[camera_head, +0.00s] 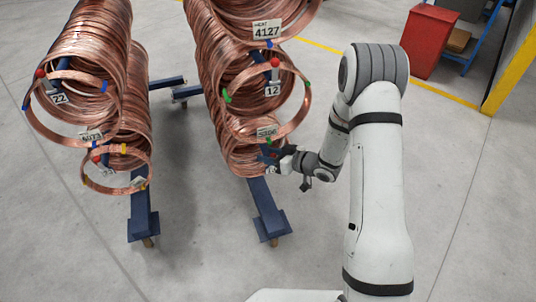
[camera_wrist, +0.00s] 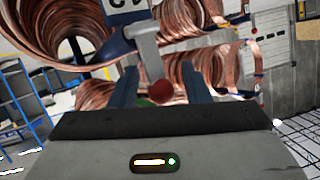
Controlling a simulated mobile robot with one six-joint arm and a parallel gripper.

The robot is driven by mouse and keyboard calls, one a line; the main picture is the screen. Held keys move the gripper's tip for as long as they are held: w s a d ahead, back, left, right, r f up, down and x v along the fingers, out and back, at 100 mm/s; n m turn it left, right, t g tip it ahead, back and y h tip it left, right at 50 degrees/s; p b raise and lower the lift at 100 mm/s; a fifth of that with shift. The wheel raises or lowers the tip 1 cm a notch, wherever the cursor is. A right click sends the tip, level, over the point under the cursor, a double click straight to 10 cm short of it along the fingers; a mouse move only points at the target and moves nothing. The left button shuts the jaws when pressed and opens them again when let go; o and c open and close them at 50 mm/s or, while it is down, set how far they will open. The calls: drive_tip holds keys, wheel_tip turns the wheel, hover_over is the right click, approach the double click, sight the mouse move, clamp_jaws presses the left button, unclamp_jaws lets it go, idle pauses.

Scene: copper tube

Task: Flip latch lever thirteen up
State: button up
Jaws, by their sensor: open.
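In the wrist view a grey metal latch lever (camera_wrist: 147,47) hangs down and ends in a red ball knob (camera_wrist: 160,92). My gripper (camera_wrist: 160,74) is open, with one dark finger on each side of the knob. Whether a finger touches it I cannot tell. In the head view my gripper (camera_head: 266,155) is at the lower right coil (camera_head: 243,140), where a small red spot shows between its parts. The lever there is mostly hidden by the gripper, and no number thirteen is readable.
Above it, a lever with a red knob (camera_head: 275,62) has tag 12 (camera_head: 272,90) on the upper right coil. Coils (camera_head: 95,50) with tag 22 (camera_head: 59,98) hang on the left rack. Blue rack feet (camera_head: 270,225) stand below. A red bin (camera_head: 430,40) is at the back right.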

drive_tip(key=p+v, duration=0.1)
drive_tip(key=v, duration=0.6)
idle(0.3)
drive_tip(key=w+d+r+m+t+h+p, duration=0.1)
drive_tip(key=w+d+r+h+p, duration=0.15)
drive_tip(key=r, duration=0.35)
drive_tip(key=w+d+r+m+t+h+p, duration=0.1)
drive_tip(key=d+r+h+p, duration=0.3)
drive_tip(key=r, duration=0.2)
drive_tip(key=s+d+r+m+h+p, duration=0.2)
drive_tip(key=s+d+r+h+p, duration=0.15)
drive_tip(key=r, duration=0.45)
drive_tip(key=s+d+r+m+h+p, duration=0.1)
drive_tip(key=s+d+r+h+p, duration=0.1)
drive_tip(key=d+r, duration=0.35)
drive_tip(key=s+a+r+m+g+p, duration=0.1)
drive_tip(key=s+r+m+g+p, duration=0.1)
drive_tip(key=s+r, duration=0.6)
drive_tip(key=s+a+r+m+g+p, duration=0.2)
drive_tip(key=s+r+g+p, duration=0.2)
drive_tip(key=s, duration=1)
wheel_tip(320, 180, up, 5)
drive_tip(key=p, duration=0.3)
drive_tip(key=shift+s+a+r+m+g, duration=0.15)
drive_tip(key=shift+s+a+m+g, duration=0.15)
